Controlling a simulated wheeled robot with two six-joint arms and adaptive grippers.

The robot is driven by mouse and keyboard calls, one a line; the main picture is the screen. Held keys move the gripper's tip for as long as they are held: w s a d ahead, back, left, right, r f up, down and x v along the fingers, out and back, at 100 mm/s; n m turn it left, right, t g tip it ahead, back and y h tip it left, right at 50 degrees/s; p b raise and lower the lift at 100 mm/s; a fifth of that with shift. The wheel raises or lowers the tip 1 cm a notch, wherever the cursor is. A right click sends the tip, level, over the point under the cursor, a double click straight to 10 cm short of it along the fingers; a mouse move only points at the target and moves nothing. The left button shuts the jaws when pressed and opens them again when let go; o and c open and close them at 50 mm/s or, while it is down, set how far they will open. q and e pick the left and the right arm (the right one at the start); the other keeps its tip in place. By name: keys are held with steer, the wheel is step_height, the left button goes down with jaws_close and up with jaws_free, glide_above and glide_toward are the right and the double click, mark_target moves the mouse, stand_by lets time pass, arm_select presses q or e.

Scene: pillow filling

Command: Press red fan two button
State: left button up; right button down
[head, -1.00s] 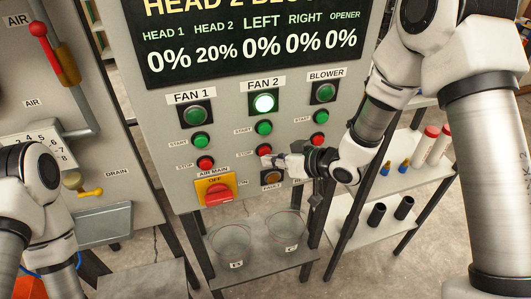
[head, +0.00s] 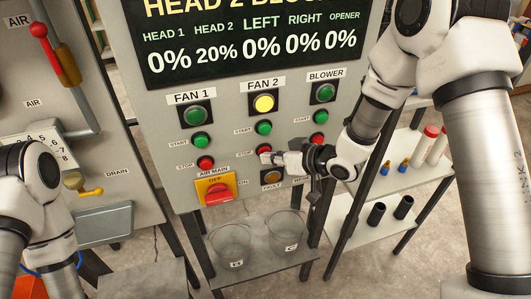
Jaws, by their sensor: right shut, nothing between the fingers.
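The FAN 2 column stands in the middle of the grey control panel (head: 225,115). Its top lamp (head: 264,103) glows yellow, and a green start button (head: 264,128) sits below it. The red FAN 2 stop button (head: 264,149) is below that, partly covered by my right gripper. My right gripper (head: 268,159) is shut and empty, with its fingertips at the red button; I cannot tell whether they touch it. My left arm shows at the left edge, but its gripper is out of view.
FAN 1 buttons and a red AIR MAIN switch (head: 219,193) lie left of my right gripper. The BLOWER column (head: 321,118) is to its right. A fault lamp (head: 271,176) is just below. Two clear buckets stand on a shelf (head: 262,262) underneath.

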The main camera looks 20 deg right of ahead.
steer(key=shift+s, duration=0.9)
steer(key=s+b, duration=0.1)
steer(key=s, duration=0.4)
steer(key=shift+d, duration=0.1)
stand_by(0.6)
